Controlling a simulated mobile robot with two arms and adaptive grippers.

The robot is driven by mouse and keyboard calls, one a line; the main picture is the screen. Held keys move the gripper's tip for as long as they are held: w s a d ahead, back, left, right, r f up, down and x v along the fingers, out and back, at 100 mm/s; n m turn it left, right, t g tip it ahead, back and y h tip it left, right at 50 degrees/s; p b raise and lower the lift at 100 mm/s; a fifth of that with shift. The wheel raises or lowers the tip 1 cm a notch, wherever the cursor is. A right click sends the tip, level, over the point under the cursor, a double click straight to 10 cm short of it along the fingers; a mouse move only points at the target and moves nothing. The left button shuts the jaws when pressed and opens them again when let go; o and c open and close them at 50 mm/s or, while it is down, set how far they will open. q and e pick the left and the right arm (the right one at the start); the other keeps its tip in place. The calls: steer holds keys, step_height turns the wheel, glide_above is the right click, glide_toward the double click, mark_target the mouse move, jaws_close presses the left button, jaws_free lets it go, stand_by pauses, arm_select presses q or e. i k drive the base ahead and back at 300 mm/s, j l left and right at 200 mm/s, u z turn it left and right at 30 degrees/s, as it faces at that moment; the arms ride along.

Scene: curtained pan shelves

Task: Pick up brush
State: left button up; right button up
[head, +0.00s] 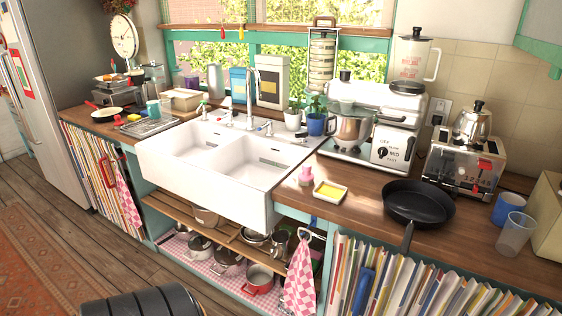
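I cannot make out a brush for certain in the head view. Small items stand around the white double sink (225,165), too small to tell apart well. On the wooden counter right of the sink are a small pink bottle (306,176) and a shallow dish with a yellow sponge-like block (330,191). Neither of my grippers is in view.
A black frying pan (418,203) sits on the right counter, its handle over the front edge. Right of it are a toaster (464,163), a blue mug (507,208) and a clear cup (515,234). Pots stand on the shelf below the sink. The floor at left (60,235) looks clear.

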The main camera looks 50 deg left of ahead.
mark_target(307, 178)
steer(key=u, duration=1.55)
